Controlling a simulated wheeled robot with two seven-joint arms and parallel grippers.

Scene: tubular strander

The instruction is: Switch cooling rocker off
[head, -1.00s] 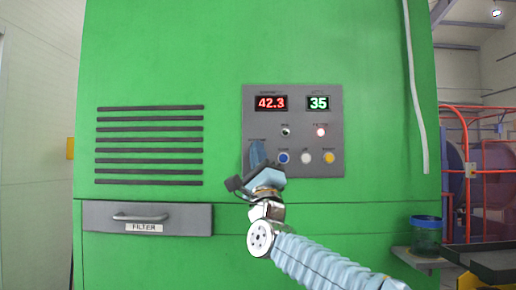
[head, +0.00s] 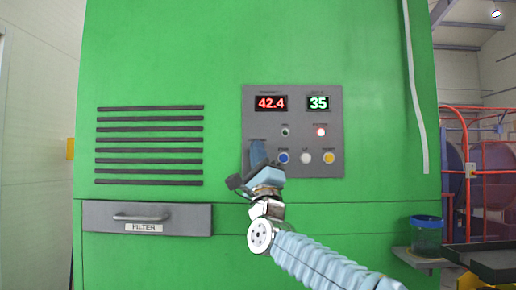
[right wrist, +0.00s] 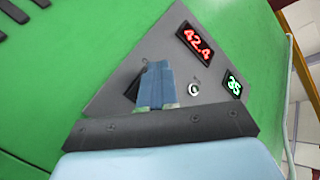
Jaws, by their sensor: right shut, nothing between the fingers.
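The grey control panel (head: 295,100) is on the front of the green cabinet. My right gripper (head: 257,151) is in front of the panel's lower left part, its blue fingers shut with nothing between them. In the right wrist view the shut fingers (right wrist: 156,72) point at the panel. A dark part (right wrist: 133,88) shows just left of the fingers there; it may be the rocker, which is otherwise hidden behind the gripper. I cannot tell its position or whether the fingers touch it. My left gripper is out of view.
The panel has a red display (head: 271,103), a green display (head: 318,103), a lit red lamp (head: 321,132), and blue (head: 283,157), white (head: 306,157) and yellow (head: 329,157) buttons. A filter drawer (head: 180,220) is lower left. A jar (head: 426,238) stands on a shelf at right.

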